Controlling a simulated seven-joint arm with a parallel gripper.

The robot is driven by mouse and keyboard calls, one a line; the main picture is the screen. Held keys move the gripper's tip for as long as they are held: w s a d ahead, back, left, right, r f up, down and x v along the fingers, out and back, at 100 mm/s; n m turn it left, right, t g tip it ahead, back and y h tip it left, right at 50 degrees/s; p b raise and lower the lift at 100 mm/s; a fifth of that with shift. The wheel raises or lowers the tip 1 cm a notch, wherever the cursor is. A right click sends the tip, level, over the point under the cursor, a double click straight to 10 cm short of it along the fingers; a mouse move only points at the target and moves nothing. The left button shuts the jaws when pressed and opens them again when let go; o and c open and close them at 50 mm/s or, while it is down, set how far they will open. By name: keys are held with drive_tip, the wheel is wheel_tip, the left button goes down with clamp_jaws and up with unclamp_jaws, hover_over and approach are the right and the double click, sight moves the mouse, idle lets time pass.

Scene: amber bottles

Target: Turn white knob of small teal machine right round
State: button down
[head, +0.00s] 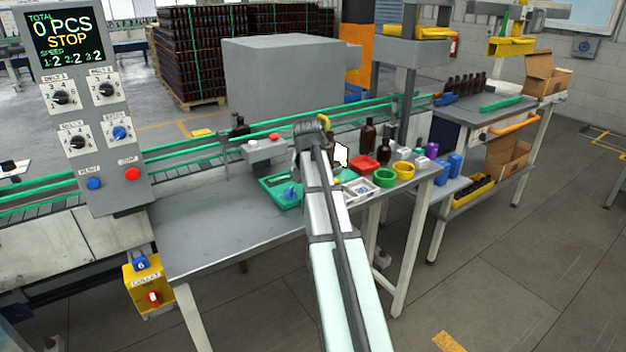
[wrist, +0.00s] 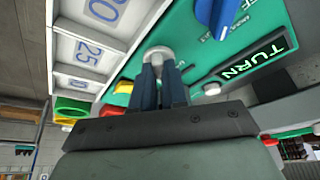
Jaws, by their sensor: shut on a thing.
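The small teal machine (head: 277,197) stands on the grey table in the head view, partly hidden behind my arm. In the wrist view its teal face (wrist: 180,28) fills the upper middle. The white knob (wrist: 158,52) sits between my fingertips there. My gripper (wrist: 164,62) is shut on the knob, with its dark fingers on either side. A blue knob (wrist: 216,14) and a dark display reading TURN (wrist: 255,58) are to the right. In the head view my arm hides the fingertips and the white knob.
A white tray with numbered sections (wrist: 88,45) lies left of the machine in the wrist view. Red (head: 363,166), green (head: 384,178) and yellow (head: 404,171) containers and a brown bottle (head: 368,138) stand to the right. The table's left part (head: 215,235) is clear.

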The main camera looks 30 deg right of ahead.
drive_tip(key=shift+w+a+m+g+h, duration=0.15)
drive_tip(key=shift+m+g, duration=0.25)
drive_tip(key=shift+m, duration=0.7)
drive_tip(key=shift+w+d+m+g+h, duration=0.1)
drive_tip(key=shift+m+g+h, duration=0.25)
drive_tip(key=shift+m, duration=0.75)
drive_tip(key=shift+s+a, duration=0.1)
drive_tip(key=c, duration=1.2)
unclamp_jaws()
drive_tip(key=shift+o, duration=0.2)
drive_tip(key=v, duration=1.3)
drive_tip(key=shift+r, duration=0.4)
drive_tip(key=shift+a, duration=0.1)
